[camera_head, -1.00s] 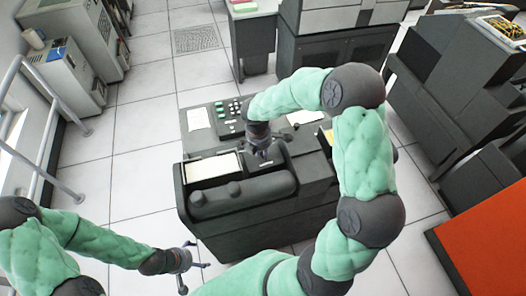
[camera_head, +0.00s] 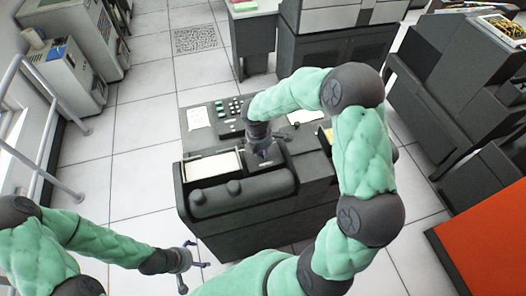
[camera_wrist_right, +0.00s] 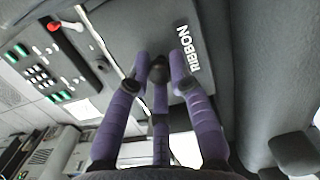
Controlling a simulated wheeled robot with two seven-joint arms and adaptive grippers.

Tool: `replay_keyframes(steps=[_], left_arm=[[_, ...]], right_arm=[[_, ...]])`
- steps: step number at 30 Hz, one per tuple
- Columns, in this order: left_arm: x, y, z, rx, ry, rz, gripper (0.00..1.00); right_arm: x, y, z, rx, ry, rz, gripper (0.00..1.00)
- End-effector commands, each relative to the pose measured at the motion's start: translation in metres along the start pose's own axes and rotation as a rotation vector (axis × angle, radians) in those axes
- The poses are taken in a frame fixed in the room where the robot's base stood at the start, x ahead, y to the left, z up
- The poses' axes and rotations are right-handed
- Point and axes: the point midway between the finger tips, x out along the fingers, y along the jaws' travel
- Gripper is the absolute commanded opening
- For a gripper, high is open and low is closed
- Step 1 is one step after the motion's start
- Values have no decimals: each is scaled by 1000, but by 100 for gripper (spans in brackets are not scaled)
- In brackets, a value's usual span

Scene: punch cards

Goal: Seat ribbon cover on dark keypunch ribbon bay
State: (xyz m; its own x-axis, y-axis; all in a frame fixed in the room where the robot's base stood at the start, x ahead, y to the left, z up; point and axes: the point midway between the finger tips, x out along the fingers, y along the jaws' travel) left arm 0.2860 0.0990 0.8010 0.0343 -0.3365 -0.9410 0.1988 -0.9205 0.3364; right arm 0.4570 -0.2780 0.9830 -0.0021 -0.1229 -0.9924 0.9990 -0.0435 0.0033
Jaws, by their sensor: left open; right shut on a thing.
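The dark keypunch (camera_head: 240,238) stands in the middle of the head view. My right gripper (camera_head: 265,157) is over its top, right of the pale panel, at the ribbon bay. In the right wrist view its purple fingers (camera_wrist_right: 159,72) are shut around a small dark knob on the ribbon cover (camera_wrist_right: 205,72), a dark plate lettered RIBBON. The cover lies close over the keypunch top; whether it is fully flush I cannot tell. The arm and gripper hide most of the bay in the head view. My left gripper (camera_head: 188,268) is open and empty, in front of the keypunch.
A keypad (camera_head: 230,115) with green and white keys and a white card (camera_head: 197,118) are on the keypunch's rear deck. A dark roller-like housing (camera_head: 243,193) runs along its front. Grey cabinets stand behind, an orange surface (camera_head: 485,235) at right.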

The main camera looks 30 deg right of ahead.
Motion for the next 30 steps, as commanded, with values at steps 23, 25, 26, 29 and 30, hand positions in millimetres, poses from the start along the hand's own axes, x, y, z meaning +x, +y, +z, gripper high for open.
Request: replay_keyframes(steps=[23,25,26,29,30], left_arm=[[0,0,0,0,0,0,90],[0,0,0,0,0,0,90],[0,0,0,0,0,0,90],[0,0,0,0,0,0,90],[0,0,0,0,0,0,90]], right_arm=[[2,-2,-1,-2,0,-4,69],[2,-2,-1,-2,0,-4,69],[2,-1,-1,-1,0,-4,69],[2,-1,-1,-1,0,-3,69],[2,-1,-1,-1,0,-3,69]])
